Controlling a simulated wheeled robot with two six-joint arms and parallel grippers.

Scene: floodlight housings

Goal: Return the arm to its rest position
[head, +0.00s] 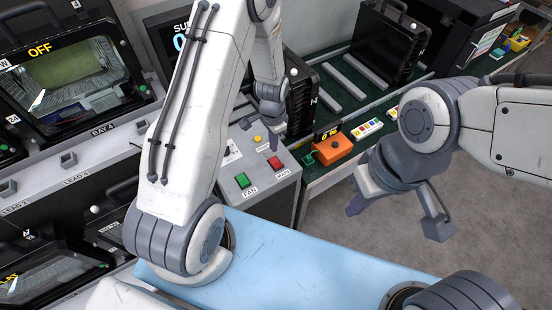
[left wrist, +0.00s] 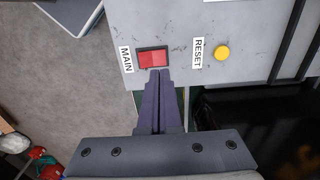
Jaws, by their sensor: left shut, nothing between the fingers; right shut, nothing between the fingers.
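My left gripper (head: 273,141) hangs over the grey control box (head: 232,202), fingers pointing down and pressed together with nothing between them. In the left wrist view its fingertips (left wrist: 158,75) appear at the edge of the red MAIN switch (left wrist: 152,57); I cannot tell whether they touch it. In the head view the MAIN switch (head: 275,162) is just below the fingertips. The yellow RESET button (left wrist: 222,53) is beside it. The green FAN switch (head: 242,180) is to the left. My right gripper (head: 354,206) is shut and empty, above the floor at right.
A bay marked OFF (head: 87,75) stands at left. A green-topped bench (head: 340,115) runs behind, with an orange device (head: 333,151), rails (head: 330,88) and a black housing (head: 390,48). Open grey floor (head: 480,225) lies at right.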

